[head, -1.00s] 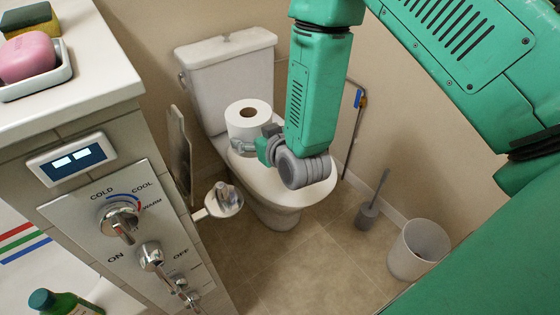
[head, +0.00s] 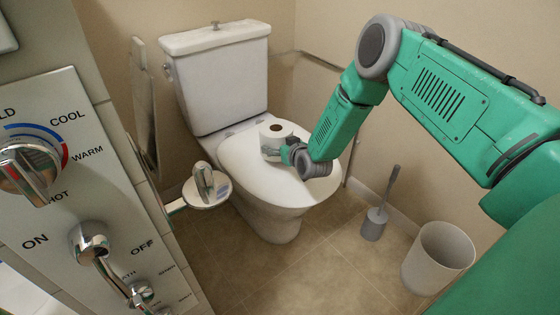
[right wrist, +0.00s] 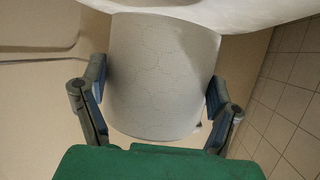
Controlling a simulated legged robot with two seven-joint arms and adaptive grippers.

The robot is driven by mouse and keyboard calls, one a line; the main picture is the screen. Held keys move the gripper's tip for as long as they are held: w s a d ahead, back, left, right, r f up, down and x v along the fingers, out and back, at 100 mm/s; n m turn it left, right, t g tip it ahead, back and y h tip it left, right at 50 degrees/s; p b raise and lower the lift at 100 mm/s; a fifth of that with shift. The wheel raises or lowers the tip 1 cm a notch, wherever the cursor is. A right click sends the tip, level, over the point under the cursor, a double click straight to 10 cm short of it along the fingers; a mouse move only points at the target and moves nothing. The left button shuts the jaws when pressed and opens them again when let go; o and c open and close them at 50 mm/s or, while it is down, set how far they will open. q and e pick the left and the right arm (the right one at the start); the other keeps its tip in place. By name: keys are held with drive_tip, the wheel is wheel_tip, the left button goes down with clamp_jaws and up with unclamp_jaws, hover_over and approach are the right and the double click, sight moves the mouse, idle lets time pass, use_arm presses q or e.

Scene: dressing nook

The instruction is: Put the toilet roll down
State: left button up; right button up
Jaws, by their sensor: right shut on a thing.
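The white toilet roll (head: 275,133) is upright at the closed lid of the white toilet (head: 240,160) in the head view. My right gripper (head: 286,152) is shut on the roll from its right side. In the right wrist view the roll (right wrist: 162,75) fills the space between the two fingers of the right gripper (right wrist: 156,95), one finger at each side. The roll's underside is low over the lid or touching it; I cannot tell which. My left gripper is not in view.
A panel with a knob (head: 28,168) and shower fittings stands at the left. A chrome holder (head: 206,188) juts out near the toilet. A toilet brush (head: 375,220) and a grey bin (head: 437,257) stand on the floor at the right. The lid's front is clear.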

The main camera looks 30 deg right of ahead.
wheel_tip(320, 180, down, 4)
drive_tip(key=shift+f+b, duration=0.25)
drive_tip(key=shift+b, duration=0.65)
drive_tip(key=shift+r, duration=0.1)
drive_tip(key=o, duration=1.1)
drive_tip(key=shift+o, duration=0.2)
